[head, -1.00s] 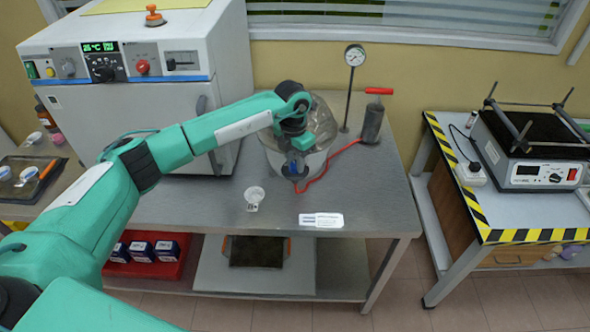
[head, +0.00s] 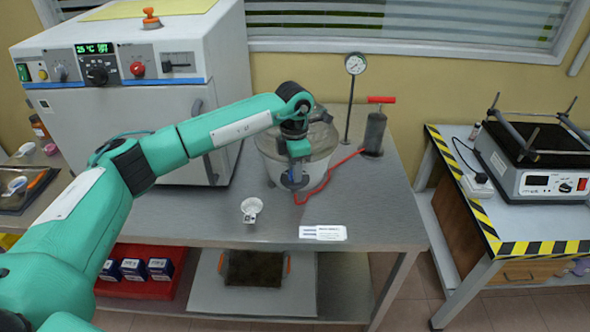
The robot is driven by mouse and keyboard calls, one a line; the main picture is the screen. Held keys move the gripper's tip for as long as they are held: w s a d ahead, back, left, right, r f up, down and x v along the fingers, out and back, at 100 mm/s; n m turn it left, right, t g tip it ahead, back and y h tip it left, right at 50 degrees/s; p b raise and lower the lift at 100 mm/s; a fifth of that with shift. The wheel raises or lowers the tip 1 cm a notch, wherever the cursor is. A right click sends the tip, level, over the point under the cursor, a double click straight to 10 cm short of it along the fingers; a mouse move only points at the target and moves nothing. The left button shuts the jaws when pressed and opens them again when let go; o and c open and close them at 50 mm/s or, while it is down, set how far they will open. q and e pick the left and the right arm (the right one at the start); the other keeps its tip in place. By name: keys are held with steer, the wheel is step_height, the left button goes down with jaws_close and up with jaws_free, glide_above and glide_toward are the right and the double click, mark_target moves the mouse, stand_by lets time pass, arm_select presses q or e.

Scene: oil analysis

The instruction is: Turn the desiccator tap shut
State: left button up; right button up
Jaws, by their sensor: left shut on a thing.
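The desiccator (head: 322,142) is a clear, rounded vessel on the steel bench, partly hidden behind my left arm. My left gripper (head: 294,181) points down at the front of the desiccator, and its jaws are shut on the tap there. The tap itself is mostly hidden by the gripper, so its angle cannot be read. A red hose (head: 327,180) runs from near the tap to a hand pump (head: 374,134) with a red handle. My right gripper is not in view.
A gauge on a stand (head: 355,66) rises behind the desiccator. A white oven (head: 150,90) stands at left. The bench right of the hose is clear.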

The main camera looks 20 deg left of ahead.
arm_select(q)
steer(key=shift+r, duration=0.1)
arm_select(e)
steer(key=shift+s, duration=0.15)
arm_select(q)
steer(key=o, duration=0.7)
steer(key=shift+o, duration=1.3)
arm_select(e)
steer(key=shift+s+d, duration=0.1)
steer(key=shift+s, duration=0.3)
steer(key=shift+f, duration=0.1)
arm_select(q)
step_height(320, 180, up, 14)
steer(key=b, duration=0.2)
steer(key=shift+w+a+b, duration=0.25)
steer(key=shift+w+b, duration=0.05)
steer(key=shift+b, duration=0.05)
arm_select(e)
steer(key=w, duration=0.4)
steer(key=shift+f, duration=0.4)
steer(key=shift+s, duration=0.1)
